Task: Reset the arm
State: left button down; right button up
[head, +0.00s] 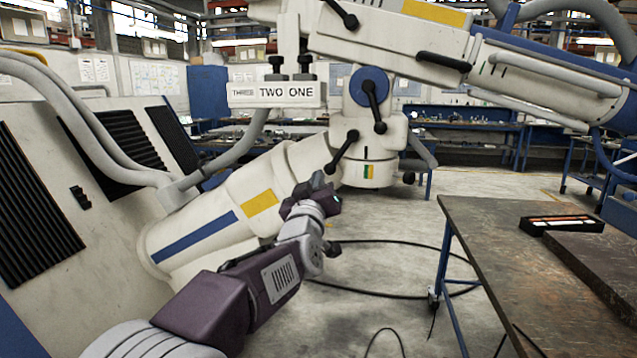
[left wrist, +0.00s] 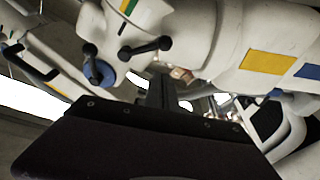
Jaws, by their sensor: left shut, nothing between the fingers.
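The microscope arm (head: 245,185) is a large white jointed arm with blue and yellow stripes, and it rises from lower left to a joint at centre. Black ball-ended levers sit on it: one on the blue hub (head: 362,78), one lower lever (head: 342,152), and one at the top (head: 343,14). A block labelled THREE TWO ONE (head: 277,94) hangs left of the joint. My left gripper (head: 320,184) is shut and empty, just below the lower lever, seemingly apart from it. The left wrist view shows its dark fingers (left wrist: 160,92) pointing toward the arm, with two levers (left wrist: 145,47) at upper left.
A worn table (head: 500,240) with a dark tray (head: 562,225) stands at right. A black cable (head: 400,295) loops on the floor. A white cabinet (head: 60,190) with black vents and thick hoses is at left. Blue-framed benches line the back.

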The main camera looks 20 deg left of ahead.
pick_arm(q)
jog(key=s+d+f+m+g+h, duration=0.1)
jog(key=s+f+m+g, duration=0.15)
jog(key=f, duration=0.75)
jog(key=s+d+f+m+g+h, duration=0.1)
jog(key=s+d+f+g+h, duration=0.2)
jog(key=f, duration=0.7)
jog(key=s+f+m+g, duration=0.1)
jog(key=s+f+g, duration=0.25)
jog(key=f, duration=0.75)
jog(key=s+f+m+g, duration=0.1)
jog(key=s+f+g, duration=0.5)
jog(key=s, duration=0.4)
jog(key=s+f+m+g, duration=0.2)
jog(key=s+f+g, duration=0.1)
jog(key=s+f, duration=0.6)
notch_tip(320, 180, up, 20)
jog(key=s+p, duration=0.2)
jog(key=p, duration=1.7)
jog(key=shift+d+r+g, duration=0.15)
jog(key=shift+g, duration=0.25)
pick_arm(e)
notch_tip(320, 180, up, 19)
jog(key=shift+w+r, duration=0.15)
jog(key=shift+w, duration=0.2)
pick_arm(q)
jog(key=shift+n, duration=0.25)
pick_arm(e)
jog(key=shift+a, duration=0.1)
